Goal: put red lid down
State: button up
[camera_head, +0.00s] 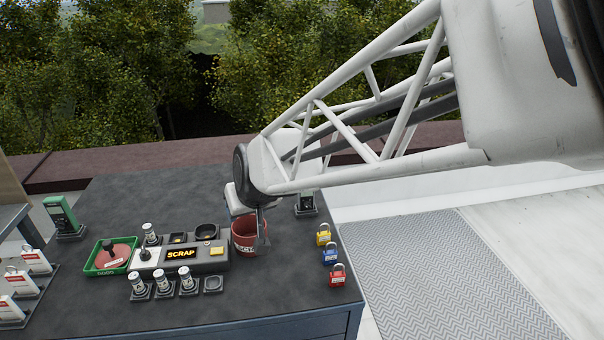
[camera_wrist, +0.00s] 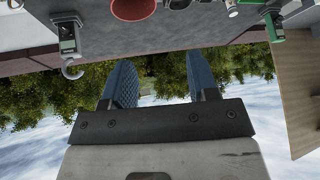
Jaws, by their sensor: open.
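A flat reddish round piece with a dark knob (camera_head: 113,255), which looks like the red lid, lies in a green tray (camera_head: 91,269) at the left of the dark bench top. My gripper (camera_head: 262,240) is at the red bucket (camera_head: 243,238), overlapping its right side in the head view; I cannot tell whether it touches. In the wrist view my gripper (camera_wrist: 161,70) has its blue fingers wide apart with nothing between them. The bucket also shows at that view's top edge (camera_wrist: 133,8), partly cut off. The lid is not clearly visible there.
A grey "SCRAP" panel (camera_head: 181,254) stands between tray and bucket, with several silver-topped cylinders (camera_head: 163,278) around it. Yellow, blue and red padlocks (camera_head: 337,276) line the right side. A green device (camera_head: 61,214) stands at left. The bench's front right (camera_head: 270,292) is clear.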

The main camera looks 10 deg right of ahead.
jog(key=s+d+r+m+g+h, duration=0.2)
jog(key=s+d+m+g+h, duration=0.1)
jog(key=s+d, duration=1.7)
jog(key=shift+s+r+m+g, duration=0.2)
jog(key=shift+s+m+g, duration=0.2)
jog(key=shift+s, duration=0.05)
